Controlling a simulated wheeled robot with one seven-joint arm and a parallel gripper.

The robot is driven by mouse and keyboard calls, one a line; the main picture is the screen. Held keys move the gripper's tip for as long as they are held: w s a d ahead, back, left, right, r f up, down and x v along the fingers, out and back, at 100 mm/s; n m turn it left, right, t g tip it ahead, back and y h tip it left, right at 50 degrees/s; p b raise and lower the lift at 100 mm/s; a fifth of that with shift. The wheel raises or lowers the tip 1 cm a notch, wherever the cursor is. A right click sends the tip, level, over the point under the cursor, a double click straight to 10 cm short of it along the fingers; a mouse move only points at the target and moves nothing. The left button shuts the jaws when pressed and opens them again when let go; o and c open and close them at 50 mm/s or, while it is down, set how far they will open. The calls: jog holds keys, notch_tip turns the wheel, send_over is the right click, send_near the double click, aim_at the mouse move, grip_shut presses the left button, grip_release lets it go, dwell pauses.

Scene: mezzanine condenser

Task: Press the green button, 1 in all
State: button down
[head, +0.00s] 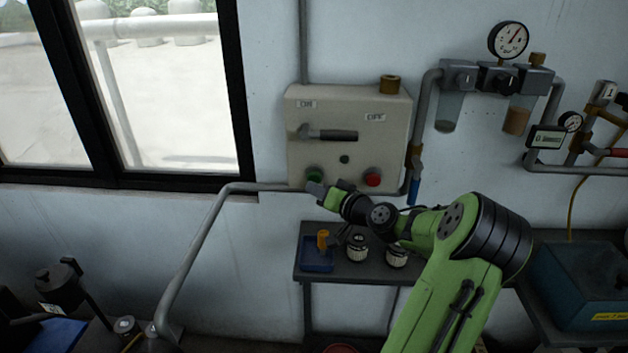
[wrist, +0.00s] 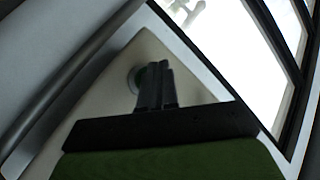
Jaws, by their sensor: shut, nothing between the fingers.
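The green button (head: 314,174) sits at the lower left of a beige wall-mounted control box (head: 350,115) in the head view. My gripper (head: 316,190) is shut and empty, just below and in front of the button, and partly covers it. In the wrist view the gripper (wrist: 158,72) points at the box face, and a round fitting with a greenish centre (wrist: 139,78) shows partly behind its fingertips. I cannot tell whether the fingers touch the button.
A red button (head: 373,177) sits to the right on the same box, below a dark lever handle (head: 333,135). Conduit (head: 240,188) runs along the box's lower edge. A shelf below holds a blue tray (head: 316,262) and fittings. A window (head: 170,90) is at left.

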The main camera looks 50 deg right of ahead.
jog(key=shift+w+d, duration=0.1)
jog(key=shift+w+d, duration=0.2)
jog(key=shift+w+d, duration=0.35)
jog(key=shift+d, duration=0.1)
dwell(0.9)
jog(key=shift+s, duration=0.1)
jog(key=shift+s+a+b, duration=0.5)
jog(key=shift+a, duration=0.25)
jog(key=s+a+b, duration=0.1)
jog(key=a, duration=0.1)
jog(key=s+a+b, duration=0.1)
jog(key=s+a, duration=0.1)
jog(key=shift+s, duration=0.1)
dwell(0.3)
